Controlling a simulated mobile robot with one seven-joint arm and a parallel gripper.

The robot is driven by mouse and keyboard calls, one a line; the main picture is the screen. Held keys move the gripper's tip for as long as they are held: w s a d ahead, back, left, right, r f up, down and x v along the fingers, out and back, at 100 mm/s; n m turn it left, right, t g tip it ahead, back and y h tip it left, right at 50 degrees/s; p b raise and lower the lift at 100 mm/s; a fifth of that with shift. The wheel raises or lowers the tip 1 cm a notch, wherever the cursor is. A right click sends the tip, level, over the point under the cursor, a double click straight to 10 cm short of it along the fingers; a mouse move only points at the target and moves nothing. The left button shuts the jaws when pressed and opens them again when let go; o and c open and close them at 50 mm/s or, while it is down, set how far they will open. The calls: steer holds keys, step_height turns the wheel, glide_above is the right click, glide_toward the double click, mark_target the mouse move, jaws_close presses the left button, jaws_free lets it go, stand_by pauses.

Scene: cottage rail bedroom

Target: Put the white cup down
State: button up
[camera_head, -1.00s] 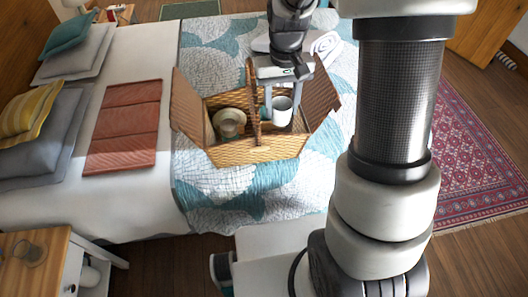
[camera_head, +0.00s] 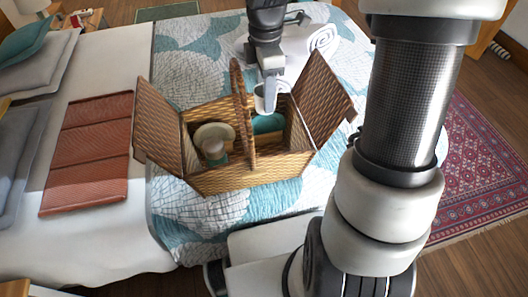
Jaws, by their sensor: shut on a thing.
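The white cup (camera_head: 261,99) is at the back rim of the wicker picnic basket (camera_head: 270,167), right of its handle. My gripper (camera_head: 270,92) is shut on the cup from above, with a finger across its right side. The cup looks upright and raised above a teal item (camera_head: 268,123) in the basket's right part. I cannot tell whether it touches the basket's back edge. The basket stands on the bed with both lids open.
A beige hat-like item (camera_head: 214,136) is in the basket's left part. The tall basket handle (camera_head: 241,115) stands close left of the cup. A rolled white towel (camera_head: 318,38) lies behind. A folded red-brown cloth (camera_head: 90,150) lies left, with open quilt around the basket.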

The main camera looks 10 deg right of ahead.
step_height(320, 180, down, 25)
steer(key=b, duration=0.5)
steer(key=shift+r, duration=0.1)
steer(key=o, duration=1.1)
